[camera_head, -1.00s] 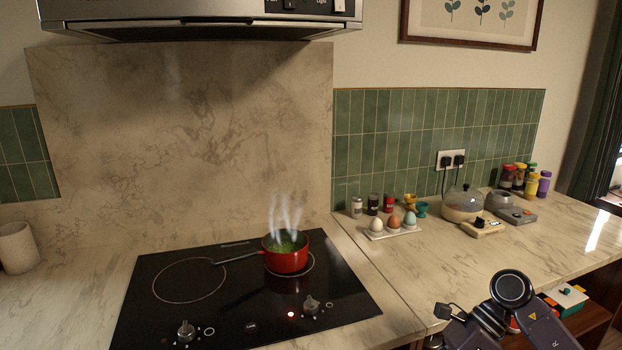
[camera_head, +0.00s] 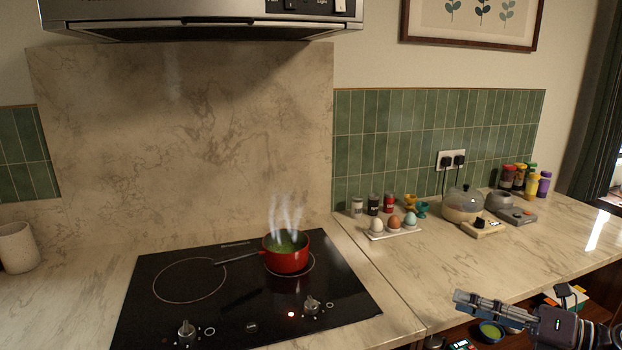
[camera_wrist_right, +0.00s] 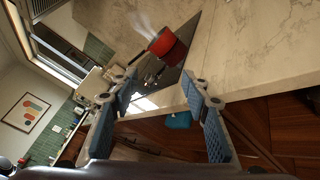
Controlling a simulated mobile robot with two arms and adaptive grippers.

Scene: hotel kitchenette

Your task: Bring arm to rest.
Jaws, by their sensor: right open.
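My right gripper (camera_head: 482,306) is at the lower right of the head view, in front of the counter's front edge and pointing left. In the right wrist view its two blue-padded fingers (camera_wrist_right: 163,100) are spread apart with nothing between them. Part of my right arm is cut off by the bottom right of the head view. My left gripper does not show in either view.
A steaming red pot (camera_head: 286,252) stands on the black hob (camera_head: 235,313), where a red light glows. Eggs on a white tray (camera_head: 393,234), an egg cooker (camera_head: 463,204) and spice jars stand on the marble counter (camera_head: 440,262). A small bowl (camera_head: 490,331) sits below the counter.

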